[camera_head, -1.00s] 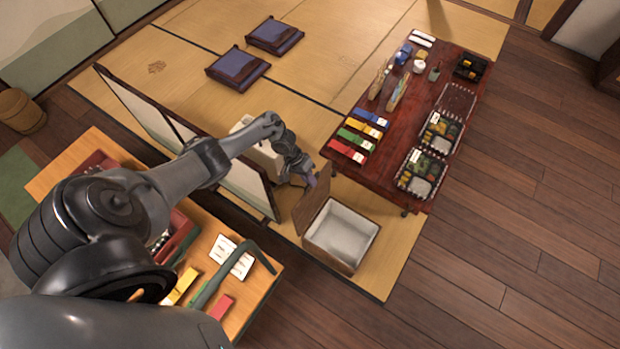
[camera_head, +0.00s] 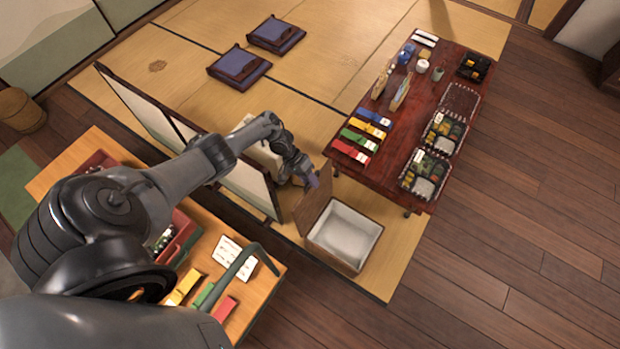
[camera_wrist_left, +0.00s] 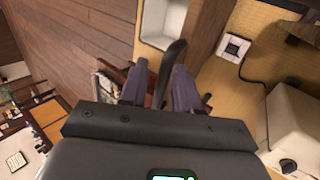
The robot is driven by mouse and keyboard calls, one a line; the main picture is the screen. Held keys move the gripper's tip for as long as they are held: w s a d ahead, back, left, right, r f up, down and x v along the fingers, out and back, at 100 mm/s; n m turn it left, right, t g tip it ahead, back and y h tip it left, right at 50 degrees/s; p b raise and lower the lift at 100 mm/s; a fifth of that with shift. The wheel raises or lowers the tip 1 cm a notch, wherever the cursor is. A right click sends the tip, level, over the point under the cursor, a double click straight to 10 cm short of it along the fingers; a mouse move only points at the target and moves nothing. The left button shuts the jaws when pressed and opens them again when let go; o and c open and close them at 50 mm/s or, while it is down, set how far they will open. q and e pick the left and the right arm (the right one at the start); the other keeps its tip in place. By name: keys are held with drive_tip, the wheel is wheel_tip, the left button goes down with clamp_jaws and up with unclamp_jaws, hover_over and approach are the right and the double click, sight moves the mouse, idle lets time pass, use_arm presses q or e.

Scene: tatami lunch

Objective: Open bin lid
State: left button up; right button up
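The bin (camera_head: 374,236) is a wooden box with a white inside, standing on the tatami edge in the head view. Its brown lid (camera_head: 313,203) stands raised along the bin's left side, so the bin's mouth is uncovered. My left gripper (camera_head: 312,181) is at the lid's upper edge; contact cannot be told. In the left wrist view the gripper's two fingers (camera_wrist_left: 159,90) are apart, with a dark curved piece (camera_wrist_left: 173,62) showing between them. The bin's white inside (camera_wrist_left: 163,22) shows beyond the fingers. My right gripper is in neither view.
A low red table (camera_head: 398,133) with bento boxes and colored packets stands behind and right of the bin. A wooden counter (camera_head: 262,290) is at the lower left. Floor to the right is clear.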

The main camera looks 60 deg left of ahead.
use_arm(q)
drive_tip(key=shift+s+f, duration=0.15)
drive_tip(key=shift+r, duration=0.25)
drive_tip(key=p+v, duration=0.5)
drive_tip(key=v, duration=0.5)
drive_tip(key=shift+a+r, duration=0.3)
